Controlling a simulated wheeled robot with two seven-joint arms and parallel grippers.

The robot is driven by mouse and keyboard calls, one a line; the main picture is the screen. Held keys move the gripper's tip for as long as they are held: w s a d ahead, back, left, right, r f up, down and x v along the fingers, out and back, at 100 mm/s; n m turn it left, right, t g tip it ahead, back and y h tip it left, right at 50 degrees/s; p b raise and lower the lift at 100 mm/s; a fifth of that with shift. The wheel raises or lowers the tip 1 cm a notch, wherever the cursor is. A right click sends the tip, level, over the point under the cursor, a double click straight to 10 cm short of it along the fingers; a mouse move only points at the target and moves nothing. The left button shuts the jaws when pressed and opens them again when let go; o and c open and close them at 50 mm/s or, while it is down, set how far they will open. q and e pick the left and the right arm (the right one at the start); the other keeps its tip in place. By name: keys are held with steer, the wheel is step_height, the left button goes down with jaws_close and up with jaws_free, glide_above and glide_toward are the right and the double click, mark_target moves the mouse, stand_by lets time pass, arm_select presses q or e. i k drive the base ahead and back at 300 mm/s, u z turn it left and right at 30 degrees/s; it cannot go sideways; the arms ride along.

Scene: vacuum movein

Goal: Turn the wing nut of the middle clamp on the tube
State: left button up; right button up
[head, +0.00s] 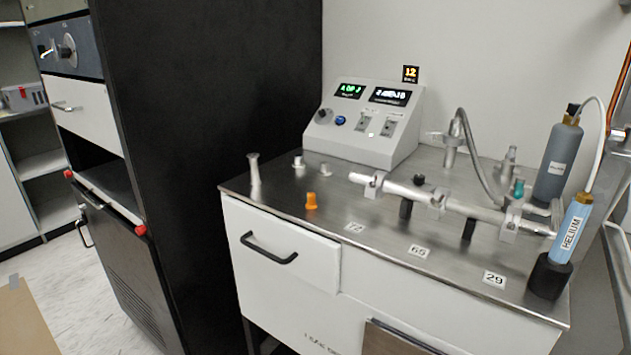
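A metal tube (404,191) runs left to right above the steel top of a bench, held up on short dark posts. Three light-grey clamps sit along it: a left clamp (373,185), a middle clamp (437,205) and a right clamp (511,220). The middle clamp is around the tube, roughly above the label 65 (419,251). Its wing nut is too small to make out, so I cannot tell how it is turned. Neither of my grippers is in view.
On the bench (385,240) stand an orange fitting (311,201), a pale upright piece (254,172), a control box (365,121) and a blue helium cylinder (572,232) at the right. A hose (473,160) arches behind the tube. A tall black cabinet (210,130) stands left.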

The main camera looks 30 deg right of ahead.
mark_target(435, 203)
steer(key=u, duration=0.3)
steer(key=k, duration=1)
steer(key=z, duration=1.15)
steer(key=i, duration=0.4)
steer(key=z, duration=0.1)
